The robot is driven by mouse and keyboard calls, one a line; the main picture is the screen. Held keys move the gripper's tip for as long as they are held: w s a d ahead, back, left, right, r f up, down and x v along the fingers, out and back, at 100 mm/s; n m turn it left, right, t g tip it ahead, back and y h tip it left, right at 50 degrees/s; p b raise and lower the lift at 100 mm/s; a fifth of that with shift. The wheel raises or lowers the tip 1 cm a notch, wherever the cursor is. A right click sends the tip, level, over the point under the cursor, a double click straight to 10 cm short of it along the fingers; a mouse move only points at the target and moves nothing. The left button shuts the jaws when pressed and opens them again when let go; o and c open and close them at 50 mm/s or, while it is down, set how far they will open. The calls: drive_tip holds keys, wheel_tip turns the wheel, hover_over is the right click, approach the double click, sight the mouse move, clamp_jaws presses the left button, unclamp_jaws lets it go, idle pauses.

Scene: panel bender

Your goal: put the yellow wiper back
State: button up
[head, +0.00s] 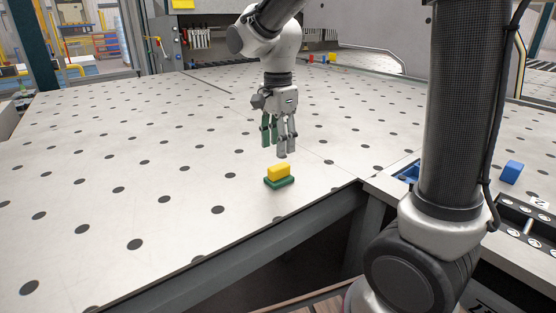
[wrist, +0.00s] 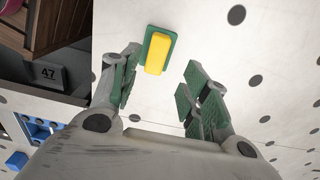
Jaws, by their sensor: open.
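The yellow wiper (head: 279,171) rests on the perforated table near its front edge. It has a yellow upper block on a dark green base, and it also shows in the wrist view (wrist: 157,54). My gripper (head: 278,152) is open and empty, pointing down just above the wiper and apart from it. In the wrist view the wiper lies ahead of and between the green-padded fingers, nearer the left one.
A blue block (head: 513,172) sits on the side ledge at right, near a blue holder (head: 409,172) and a dark tray (head: 527,225) of metal parts. The perforated table (head: 120,170) is clear around the wiper. Small coloured items (head: 331,58) stand far back.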

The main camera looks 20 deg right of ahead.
sight(278, 165)
drive_tip(key=s+d+r+n+t, duration=0.2)
drive_tip(key=s+d+r+n, duration=0.45)
drive_tip(key=s+d, duration=0.25)
drive_tip(key=s+d+f+n+t, duration=0.1)
drive_tip(key=s+d+n+t, duration=0.1)
drive_tip(key=s+d+n, duration=0.4)
drive_tip(key=shift+s+f+n, duration=0.3)
drive_tip(key=shift+s+n, duration=0.65)
drive_tip(key=shift+s, duration=1.05)
drive_tip(key=shift+c, duration=0.3)
